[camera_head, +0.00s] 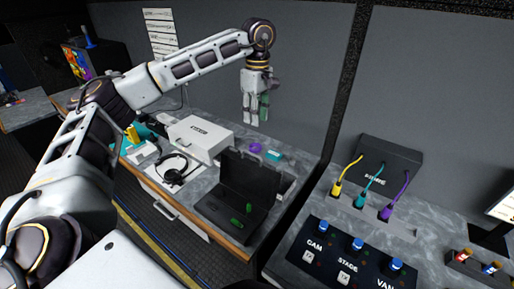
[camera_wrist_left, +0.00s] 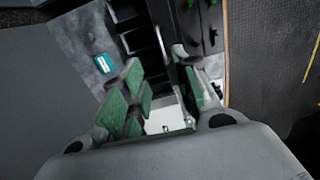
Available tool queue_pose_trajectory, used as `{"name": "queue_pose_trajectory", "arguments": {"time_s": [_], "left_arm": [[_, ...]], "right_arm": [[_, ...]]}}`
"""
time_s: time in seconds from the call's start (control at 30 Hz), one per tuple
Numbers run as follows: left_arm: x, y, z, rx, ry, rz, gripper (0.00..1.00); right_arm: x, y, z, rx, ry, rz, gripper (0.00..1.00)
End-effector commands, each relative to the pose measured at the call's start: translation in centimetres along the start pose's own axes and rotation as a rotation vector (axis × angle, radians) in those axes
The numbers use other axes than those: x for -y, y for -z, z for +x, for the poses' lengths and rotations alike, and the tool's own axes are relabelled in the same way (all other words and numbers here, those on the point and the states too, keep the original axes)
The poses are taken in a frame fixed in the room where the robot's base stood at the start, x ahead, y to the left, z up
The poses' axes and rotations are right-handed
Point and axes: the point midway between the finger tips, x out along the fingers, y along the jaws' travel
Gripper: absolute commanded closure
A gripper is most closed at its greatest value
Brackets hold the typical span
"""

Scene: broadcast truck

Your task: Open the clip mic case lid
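A black case (camera_head: 222,212) stands on the grey counter near its front edge. Its lid (camera_head: 250,175) is raised and leans back from the base. Green pieces (camera_head: 248,208) lie in the base. My left gripper (camera_head: 257,122) hangs pointing down, above and behind the case, apart from it. In the left wrist view its green-padded fingers (camera_wrist_left: 165,95) are spread with a gap between them, and nothing is clearly held. Part of the dark case (camera_wrist_left: 205,25) shows at the top of that view. My right gripper is not in view.
A white box (camera_head: 200,137) and a black headset (camera_head: 172,172) are left of the case. A purple roll (camera_head: 256,147) and a teal box (camera_head: 274,155) lie behind it. A button panel (camera_head: 345,258) and cable box (camera_head: 388,160) are on the right counter.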

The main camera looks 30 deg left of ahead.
Motion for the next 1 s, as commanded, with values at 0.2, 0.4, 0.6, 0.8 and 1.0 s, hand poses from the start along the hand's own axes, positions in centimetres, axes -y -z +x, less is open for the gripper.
{"name": "queue_pose_trajectory", "arguments": {"time_s": [0.2,0.4,0.6,0.8,1.0], "left_arm": [[0.0,0.0,0.0,0.000,0.000,0.000,0.70],[0.0,0.0,0.3,0.000,0.000,0.000,0.70],[0.0,0.0,1.7,-0.001,0.002,0.000,0.70],[0.0,0.0,4.0,-0.001,0.002,0.000,0.70],[0.0,0.0,6.7,0.000,0.002,0.000,0.70]], "right_arm": [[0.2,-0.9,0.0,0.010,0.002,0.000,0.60],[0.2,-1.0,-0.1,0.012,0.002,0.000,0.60],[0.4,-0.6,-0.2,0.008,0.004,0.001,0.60],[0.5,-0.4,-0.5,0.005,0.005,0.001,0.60],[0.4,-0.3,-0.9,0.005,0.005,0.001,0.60]]}}
